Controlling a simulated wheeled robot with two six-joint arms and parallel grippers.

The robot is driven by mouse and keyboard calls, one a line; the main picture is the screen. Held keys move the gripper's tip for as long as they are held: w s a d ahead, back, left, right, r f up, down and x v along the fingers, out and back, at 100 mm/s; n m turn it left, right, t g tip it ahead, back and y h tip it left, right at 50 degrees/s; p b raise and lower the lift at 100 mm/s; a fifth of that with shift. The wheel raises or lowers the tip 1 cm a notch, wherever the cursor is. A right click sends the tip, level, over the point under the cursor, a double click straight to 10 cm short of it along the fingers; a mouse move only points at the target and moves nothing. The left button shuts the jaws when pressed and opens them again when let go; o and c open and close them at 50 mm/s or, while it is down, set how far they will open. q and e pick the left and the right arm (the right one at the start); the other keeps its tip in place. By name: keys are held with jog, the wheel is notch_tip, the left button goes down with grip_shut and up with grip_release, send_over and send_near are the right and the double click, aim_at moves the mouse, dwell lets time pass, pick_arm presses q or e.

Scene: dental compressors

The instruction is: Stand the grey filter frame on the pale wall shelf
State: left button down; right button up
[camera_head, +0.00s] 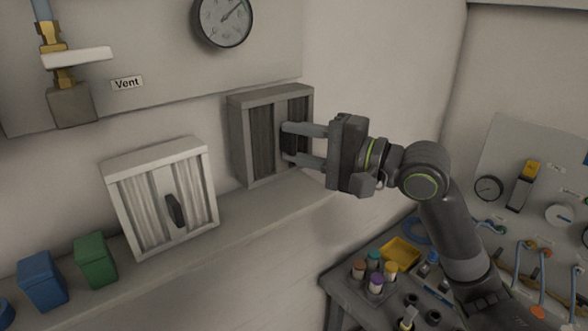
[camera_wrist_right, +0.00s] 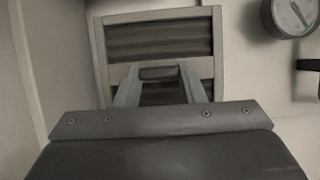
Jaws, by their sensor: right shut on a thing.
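The grey filter frame (camera_head: 239,133) is upright at the right part of the pale wall shelf (camera_head: 259,210), close to the wall. Its lower edge looks at or just above the shelf top; I cannot tell if it touches. My right gripper (camera_head: 290,145) is shut on the dark handle at the middle of its pleated front. In the right wrist view the grey filter frame (camera_wrist_right: 205,22) fills the middle, with the two fingers of my right gripper (camera_wrist_right: 158,75) at its handle. My left gripper is not in view.
A white filter frame (camera_head: 138,208) with a dark handle stands on the shelf to the left. A green box (camera_head: 96,259) and a blue box (camera_head: 42,280) stand farther left. A gauge (camera_head: 222,20) and a vent valve (camera_head: 72,103) are above. A cluttered table (camera_head: 345,281) is below right.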

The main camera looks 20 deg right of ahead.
aim_at(279, 166)
jog(key=shift+w+a+f, duration=0.15)
jog(key=shift+a+f, duration=0.05)
jog(key=shift+f, duration=0.45)
notch_tip(279, 166, down, 3)
jog(key=shift+d+f, duration=0.1)
jog(key=shift+f, duration=0.25)
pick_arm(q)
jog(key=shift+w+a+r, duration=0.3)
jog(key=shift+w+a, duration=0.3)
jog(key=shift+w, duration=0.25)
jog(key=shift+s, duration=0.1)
pick_arm(e)
jog(key=shift+f, duration=0.1)
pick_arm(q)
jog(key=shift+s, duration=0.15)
pick_arm(e)
jog(key=o, duration=1.1)
